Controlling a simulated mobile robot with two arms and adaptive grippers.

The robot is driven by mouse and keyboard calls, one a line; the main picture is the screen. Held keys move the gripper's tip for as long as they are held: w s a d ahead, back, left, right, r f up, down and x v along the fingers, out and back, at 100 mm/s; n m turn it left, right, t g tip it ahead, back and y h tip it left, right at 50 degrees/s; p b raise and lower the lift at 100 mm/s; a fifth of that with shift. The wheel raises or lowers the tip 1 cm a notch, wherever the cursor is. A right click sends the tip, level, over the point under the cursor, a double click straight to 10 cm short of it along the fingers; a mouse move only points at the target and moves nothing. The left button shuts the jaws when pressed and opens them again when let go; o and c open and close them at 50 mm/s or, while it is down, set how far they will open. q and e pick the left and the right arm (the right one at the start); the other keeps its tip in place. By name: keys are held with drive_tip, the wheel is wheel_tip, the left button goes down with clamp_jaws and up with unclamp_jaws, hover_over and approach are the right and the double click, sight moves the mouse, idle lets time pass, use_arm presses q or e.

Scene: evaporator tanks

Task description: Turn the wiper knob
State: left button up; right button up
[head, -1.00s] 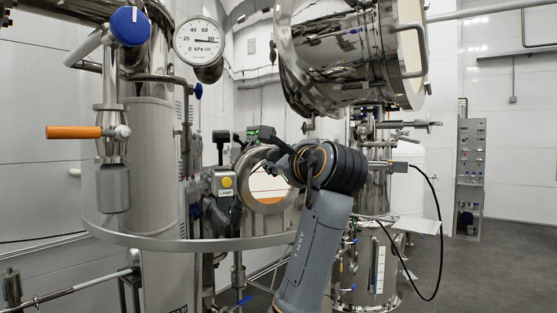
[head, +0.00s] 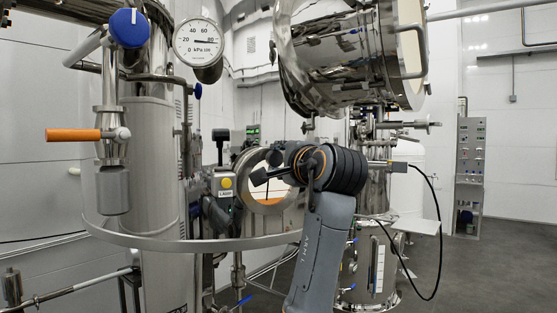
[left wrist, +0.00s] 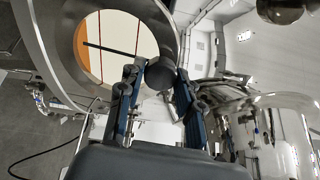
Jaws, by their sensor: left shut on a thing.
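The wiper knob (left wrist: 160,73) shows in the left wrist view as a dark round knob at the rim of a round sight glass. My left gripper (left wrist: 159,82) has its two blue-and-black fingers on either side of the knob and is shut on it. The sight glass (left wrist: 128,35) has a dark wiper bar (left wrist: 113,49) across its pale pane, with an orange band at one side. In the head view the left gripper (head: 264,167) is in front of the sight glass (head: 270,202) and covers part of it. The knob is not clear there. My right gripper is in neither view.
A yellow lamp button (head: 227,183) is just left of the sight glass. A curved steel rail (head: 190,244) runs in front. A pressure gauge (head: 199,42) and an orange-handled valve (head: 74,134) are at the left. A large steel vessel (head: 350,60) hangs above my arm.

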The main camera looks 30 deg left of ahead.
use_arm(q)
drive_tip(key=n, duration=1.1)
drive_tip(key=shift+f+n, duration=0.1)
drive_tip(key=shift+n, duration=0.3)
idle(0.3)
drive_tip(key=o, duration=1.2)
drive_tip(key=shift+c, duration=0.2)
drive_tip(key=v, duration=1.2)
drive_tip(key=shift+w, duration=0.15)
